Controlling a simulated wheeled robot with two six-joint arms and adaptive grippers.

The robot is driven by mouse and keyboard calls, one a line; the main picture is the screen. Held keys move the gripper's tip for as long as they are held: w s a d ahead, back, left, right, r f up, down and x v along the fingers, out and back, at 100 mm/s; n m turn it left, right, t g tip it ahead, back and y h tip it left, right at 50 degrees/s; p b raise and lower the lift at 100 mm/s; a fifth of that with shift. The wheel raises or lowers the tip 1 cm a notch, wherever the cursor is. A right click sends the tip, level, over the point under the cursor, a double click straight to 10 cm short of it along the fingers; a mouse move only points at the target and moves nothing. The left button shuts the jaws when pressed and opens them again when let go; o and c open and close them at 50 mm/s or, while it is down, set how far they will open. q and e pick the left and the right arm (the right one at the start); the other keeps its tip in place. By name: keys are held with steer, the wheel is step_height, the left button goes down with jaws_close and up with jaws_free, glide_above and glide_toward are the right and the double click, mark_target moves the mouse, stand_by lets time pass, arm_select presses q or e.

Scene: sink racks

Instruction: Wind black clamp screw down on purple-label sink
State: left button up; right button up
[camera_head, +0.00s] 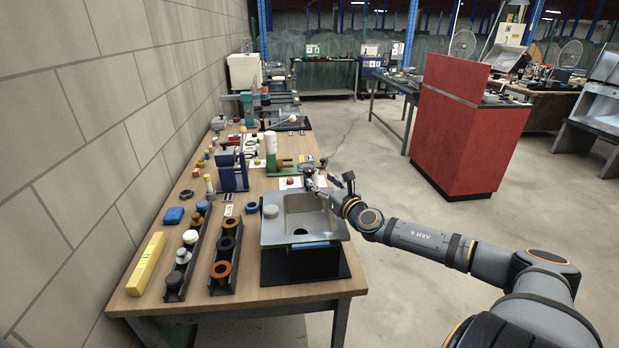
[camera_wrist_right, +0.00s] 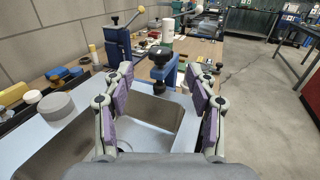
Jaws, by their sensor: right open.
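The steel sink (camera_head: 268,233) stands at the near right end of the bench, with a bluish label strip (camera_head: 310,245) on its front; its exact hue is unclear. In the wrist view, a clamp with a blue body (camera_wrist_right: 165,72) and a black screw head (camera_wrist_right: 159,51) stands at the sink's far rim. My right gripper (camera_head: 320,186) is over the sink's far right corner. In the wrist view my right gripper (camera_wrist_right: 161,72) is open, purple pads apart, with the clamp ahead between the fingers and nothing held. My left gripper is out of view.
Two dark racks (camera_head: 191,262) (camera_head: 223,272) with colored rings and knobs lie left of the sink. A yellow bar (camera_head: 147,263) lies at the bench's left edge. A blue vise (camera_head: 231,172) and green device (camera_head: 272,160) stand behind. Open floor lies to the right.

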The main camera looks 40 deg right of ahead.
mark_target(312, 175)
steer(key=w+p, duration=0.1)
steer(key=w+d+p, duration=0.1)
steer(key=w, duration=0.1)
steer(key=shift+f, duration=0.2)
steer(key=w+p, duration=0.4)
steer(key=p, duration=0.1)
steer(key=shift+w+d+r, duration=0.15)
steer(key=shift+w, duration=0.2)
steer(key=shift+w+f, duration=0.25)
steer(key=shift+w, duration=0.2)
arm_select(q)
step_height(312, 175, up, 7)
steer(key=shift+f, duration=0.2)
arm_select(e)
steer(key=shift+s, duration=0.1)
steer(key=shift+c, duration=0.2)
steer(key=c, duration=1.1)
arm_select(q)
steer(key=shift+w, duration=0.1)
arm_select(e)
steer(key=shift+c, duration=0.2)
